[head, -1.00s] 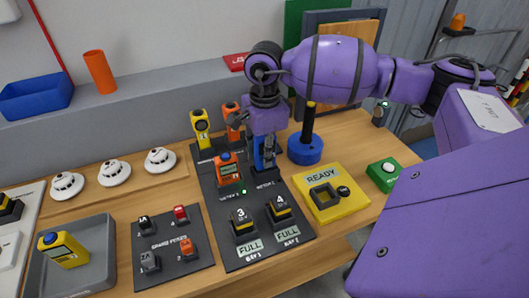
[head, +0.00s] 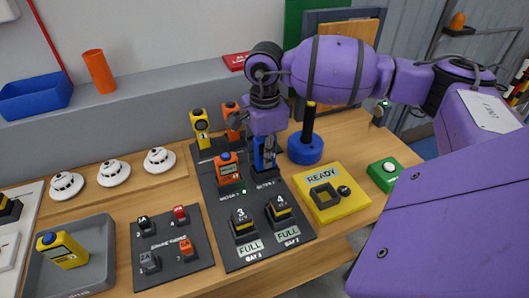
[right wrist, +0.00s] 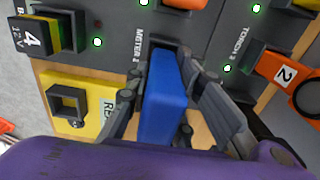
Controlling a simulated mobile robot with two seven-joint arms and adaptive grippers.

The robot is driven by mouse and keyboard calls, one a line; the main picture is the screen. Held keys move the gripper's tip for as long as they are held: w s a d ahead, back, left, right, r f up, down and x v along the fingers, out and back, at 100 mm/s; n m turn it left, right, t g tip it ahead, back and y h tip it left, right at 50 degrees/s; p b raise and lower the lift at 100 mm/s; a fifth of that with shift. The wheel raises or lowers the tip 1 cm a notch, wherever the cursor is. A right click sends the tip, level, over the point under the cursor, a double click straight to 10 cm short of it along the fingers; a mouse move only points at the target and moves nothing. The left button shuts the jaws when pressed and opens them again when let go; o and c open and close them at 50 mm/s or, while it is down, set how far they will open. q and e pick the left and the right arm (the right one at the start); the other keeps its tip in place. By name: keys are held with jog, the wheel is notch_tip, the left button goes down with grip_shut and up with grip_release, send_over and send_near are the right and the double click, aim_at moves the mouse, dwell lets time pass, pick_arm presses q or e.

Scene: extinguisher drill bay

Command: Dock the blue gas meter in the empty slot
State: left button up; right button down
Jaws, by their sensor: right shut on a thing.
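The blue gas meter (right wrist: 165,105) is between the fingers of my right gripper (right wrist: 168,85), which is shut on it. In the head view a blue strip of the meter (head: 259,155) shows between the fingers of the right gripper (head: 266,158). The meter stands over the METER 2 slot (head: 267,175) on the dark charging board (head: 207,187). In the right wrist view its far end meets the dark slot mouth (right wrist: 172,44); how deep it sits is hidden. My left gripper is not in view.
An orange meter (head: 228,168) stands in the slot to the left. Torches (head: 201,125) stand behind, and batteries 3 and 4 (head: 279,208) in front. A blue stand with a black post (head: 305,148) and a yellow READY box (head: 328,195) are close on the right.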

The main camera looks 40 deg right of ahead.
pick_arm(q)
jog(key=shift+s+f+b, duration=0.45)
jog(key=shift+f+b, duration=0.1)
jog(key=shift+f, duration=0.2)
pick_arm(e)
jog(key=shift+f, duration=1.15)
jog(key=shift+r, duration=0.1)
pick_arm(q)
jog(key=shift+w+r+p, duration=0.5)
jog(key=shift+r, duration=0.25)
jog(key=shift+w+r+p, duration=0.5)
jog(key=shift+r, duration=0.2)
pick_arm(e)
jog(key=shift+r, duration=2.5)
